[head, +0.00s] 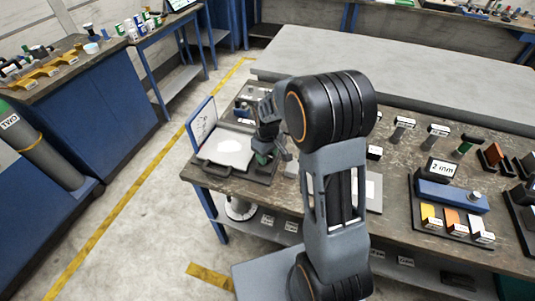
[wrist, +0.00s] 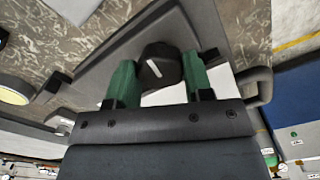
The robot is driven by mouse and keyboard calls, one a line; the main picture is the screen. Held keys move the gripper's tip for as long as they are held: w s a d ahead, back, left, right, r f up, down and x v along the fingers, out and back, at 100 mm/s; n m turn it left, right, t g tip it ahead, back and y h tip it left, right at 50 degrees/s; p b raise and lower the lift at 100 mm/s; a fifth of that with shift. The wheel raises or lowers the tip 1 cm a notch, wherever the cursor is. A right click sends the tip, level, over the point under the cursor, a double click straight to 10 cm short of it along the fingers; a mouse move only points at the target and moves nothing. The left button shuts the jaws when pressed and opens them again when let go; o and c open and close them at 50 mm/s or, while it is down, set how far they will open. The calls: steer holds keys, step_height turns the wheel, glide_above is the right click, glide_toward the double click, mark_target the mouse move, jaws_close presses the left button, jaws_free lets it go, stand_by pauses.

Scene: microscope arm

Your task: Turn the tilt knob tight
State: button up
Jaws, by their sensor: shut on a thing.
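The tilt knob (wrist: 160,66) is black and round with a short white mark, seen in the wrist view. My gripper (wrist: 160,80) has green fingers, one on each side of the knob, and is shut on it. The knob sits at a dark grey arm or frame (wrist: 213,28), with a pale surface showing past it. In the head view my gripper (head: 264,157) points down over the left end of the workbench, and the knob is hidden there.
To the right stand a blue block (head: 452,195) and several small labelled items on the workbench (head: 395,170). Open floor lies to the left.

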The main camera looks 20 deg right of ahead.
steer(key=shift+m, duration=0.3)
steer(key=m, duration=0.2)
steer(key=shift+m, duration=0.4)
steer(key=m+b, duration=0.1)
steer(key=m, duration=0.3)
steer(key=shift+m, duration=0.3)
steer(key=m, duration=0.4)
steer(key=shift+m, duration=1.9)
steer(key=o, duration=0.9)
